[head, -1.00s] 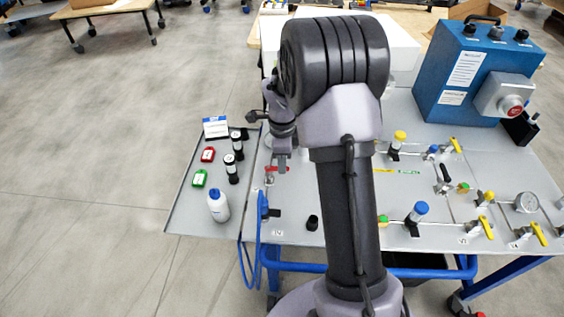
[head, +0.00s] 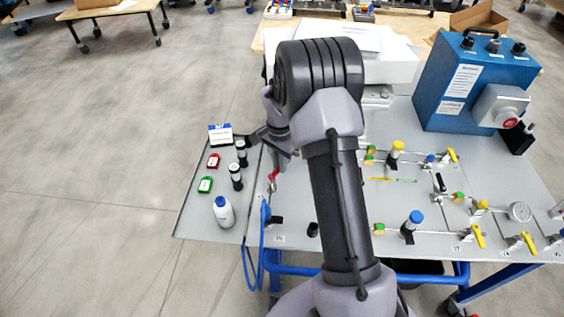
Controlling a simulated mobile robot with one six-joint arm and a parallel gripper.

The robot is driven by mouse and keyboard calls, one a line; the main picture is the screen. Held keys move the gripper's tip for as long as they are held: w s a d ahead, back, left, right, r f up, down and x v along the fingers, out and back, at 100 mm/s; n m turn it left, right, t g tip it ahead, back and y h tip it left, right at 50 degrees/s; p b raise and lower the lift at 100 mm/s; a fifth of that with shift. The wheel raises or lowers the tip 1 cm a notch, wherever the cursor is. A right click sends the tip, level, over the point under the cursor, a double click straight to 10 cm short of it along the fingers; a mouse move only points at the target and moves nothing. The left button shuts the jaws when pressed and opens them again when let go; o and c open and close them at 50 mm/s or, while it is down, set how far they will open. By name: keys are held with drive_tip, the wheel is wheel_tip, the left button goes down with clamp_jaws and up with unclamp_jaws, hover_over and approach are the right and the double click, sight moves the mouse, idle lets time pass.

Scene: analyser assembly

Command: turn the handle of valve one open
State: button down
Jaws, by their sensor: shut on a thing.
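The red handle (head: 274,175) sits on a small valve near the left edge of the grey worktop (head: 300,205). I take it to be the handle of valve one, but its label is too small to read. The handle now slants along the worktop's left side. My gripper (head: 283,158) is above and just behind the handle, tilted over, and is shut on it. The fingertips are small and partly dark against the arm, so the exact contact is hard to see. My arm hides the middle of the worktop.
Yellow-handled valves (head: 478,236) and a gauge (head: 520,211) stand at the right. A blue box (head: 470,85) stands behind them.

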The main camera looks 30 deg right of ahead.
drive_tip(key=n, duration=0.1)
drive_tip(key=n+p, duration=0.1)
drive_tip(key=w+n, duration=0.1)
drive_tip(key=shift+a+r+n, duration=0.1)
drive_tip(key=shift+a+n, duration=0.2)
drive_tip(key=shift+w+a+n+p, duration=0.2)
drive_tip(key=shift+n+p, duration=0.2)
drive_tip(key=shift+n, duration=0.45)
drive_tip(key=shift+w+a+n+p, duration=0.2)
drive_tip(key=shift+n+p, duration=0.15)
drive_tip(key=shift+n, duration=0.5)
drive_tip(key=c, duration=1.4)
unclamp_jaws()
wheel_tip(320, 180, up, 17)
drive_tip(key=p, duration=0.5)
drive_tip(key=shift+r, duration=0.15)
